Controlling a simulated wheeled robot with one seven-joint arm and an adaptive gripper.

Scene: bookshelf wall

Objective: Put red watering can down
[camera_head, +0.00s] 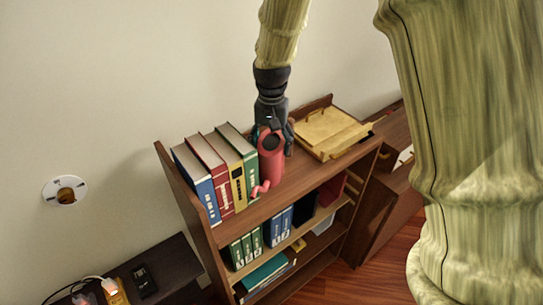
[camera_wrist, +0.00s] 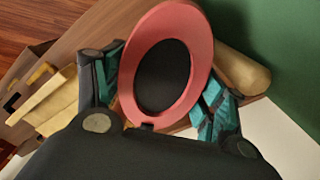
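The red watering can (camera_head: 270,162) is upright at the top board of the brown bookshelf (camera_head: 318,170), just right of the row of books. Its short spout (camera_head: 261,188) points toward the front left. My gripper (camera_head: 272,130) comes down from above with its fingers on both sides of the can's upper part. In the wrist view, the can's round rim and dark opening (camera_wrist: 163,75) sit between the teal-padded fingers (camera_wrist: 165,95), which appear to hold it. Whether the can's base touches the board is hard to tell.
Large books in blue (camera_head: 196,183), red, yellow and green stand left of the can. A tan wooden tray-like object (camera_head: 328,132) lies to its right. Lower shelves hold binders (camera_head: 280,226). Some bare top board shows between the can and the tan object.

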